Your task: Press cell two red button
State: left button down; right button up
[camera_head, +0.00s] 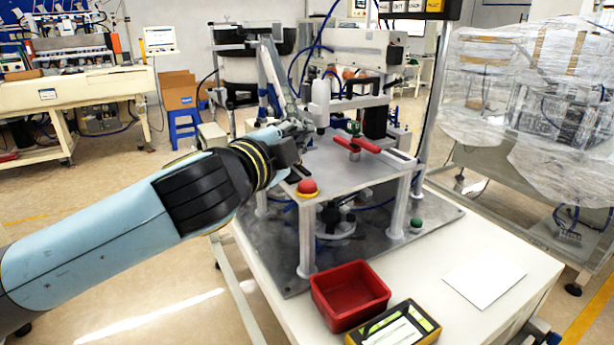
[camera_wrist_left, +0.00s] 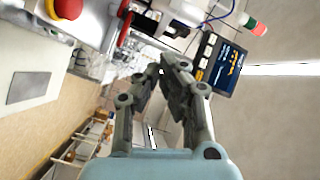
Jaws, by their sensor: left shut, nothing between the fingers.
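A red mushroom button (camera_head: 307,186) with a yellow ring sits at the front left corner of the raised metal plate (camera_head: 350,182). No cell number can be read by it. A red button with a yellow ring (camera_wrist_left: 68,8) also shows at the top left edge of the left wrist view. My left gripper (camera_head: 301,128) is above the left side of the plate, behind and above the button and apart from it. It is shut and empty; in the left wrist view its dark fingers (camera_wrist_left: 166,72) come together in the middle. My right gripper is not in view.
A red bin (camera_head: 350,293) and a yellow-black device (camera_head: 395,327) stand at the table front, with a white sheet (camera_head: 484,277) to the right. A red-handled part (camera_head: 357,146) and a white cylinder (camera_head: 320,102) stand on the plate. A green button (camera_head: 416,224) is lower right.

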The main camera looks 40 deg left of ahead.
pick_arm(q)
jog(key=w+d+r+m+t+h, duration=0.2)
jog(key=d+r+m+t+h, duration=0.25)
jog(key=r+m, duration=0.45)
jog(key=w+d+r+m+g+h, duration=0.1)
jog(key=d+r+m+g+h, duration=0.1)
jog(key=d+m+h, duration=0.35)
jog(key=d+r+m+g+h, duration=0.1)
jog(key=d+m+h, duration=0.1)
jog(key=m+h, duration=0.6)
notch_tip(320, 180, down, 7)
jog(key=w+a+m+g+y, duration=0.2)
jog(key=m+g+y, duration=0.3)
jog(key=m, duration=0.7)
jog(key=a+f+m+g+y, duration=0.2)
jog(key=a+y, duration=0.3)
jog(key=a, duration=0.7)
jog(key=shift+w+a+f+g+y, duration=0.3)
jog(key=shift+a+f+g+y, duration=0.1)
jog(key=shift+f+g, duration=0.4)
jog(key=shift+m, duration=0.25)
